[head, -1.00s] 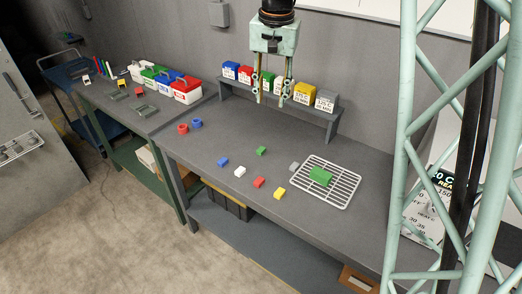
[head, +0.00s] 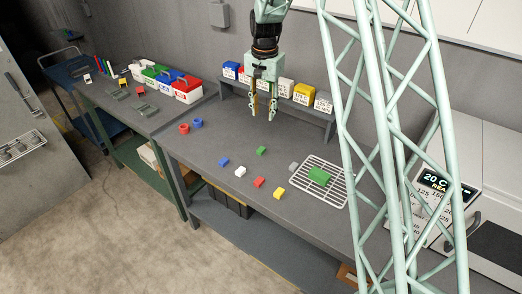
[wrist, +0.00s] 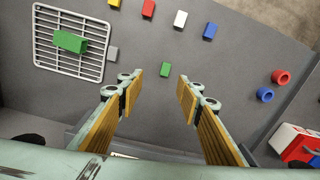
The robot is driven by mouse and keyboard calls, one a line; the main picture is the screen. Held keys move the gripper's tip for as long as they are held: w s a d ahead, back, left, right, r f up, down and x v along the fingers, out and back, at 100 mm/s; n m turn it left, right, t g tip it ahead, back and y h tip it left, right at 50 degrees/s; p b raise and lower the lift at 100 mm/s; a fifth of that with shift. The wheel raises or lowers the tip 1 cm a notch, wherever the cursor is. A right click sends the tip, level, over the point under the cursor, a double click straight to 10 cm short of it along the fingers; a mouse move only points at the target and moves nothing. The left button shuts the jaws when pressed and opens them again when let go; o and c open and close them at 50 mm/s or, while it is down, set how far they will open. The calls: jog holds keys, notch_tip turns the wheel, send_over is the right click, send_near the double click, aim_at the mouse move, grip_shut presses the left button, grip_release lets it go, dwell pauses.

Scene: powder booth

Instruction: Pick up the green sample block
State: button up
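A small green block (head: 261,151) lies on the grey bench. In the wrist view this small green block (wrist: 166,69) shows between and just beyond my fingertips. A larger green block (head: 319,176) lies on the white wire rack (head: 345,189) at the bench's right; it also shows at upper left in the wrist view (wrist: 70,42). My gripper (head: 262,116) is open and empty. It points down above the bench, behind the small green block in the head view, and touches neither block.
Blue (head: 223,162), white (head: 240,171), red (head: 259,182), yellow (head: 279,193) and grey (head: 294,166) blocks lie around on the bench. Red (head: 184,129) and blue (head: 197,123) rings lie at left. A shelf of coloured bins (head: 304,93) stands behind my gripper.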

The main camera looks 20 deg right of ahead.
jog(key=m+p, duration=0.1)
jog(key=p, duration=0.1)
send_over(261, 148)
notch_tip(261, 148, down, 10)
jog(key=shift+s+d+g, duration=0.15)
jog(key=shift+g, duration=0.15)
jog(key=shift+f, duration=0.15)
jog(key=shift+f+p, duration=0.5)
jog(key=shift+f, duration=3.7)
jog(key=shift+f+p, duration=0.7)
jog(key=shift+f, duration=1.85)
jog(key=shift+c, duration=0.9)
jog(key=c, duration=0.8)
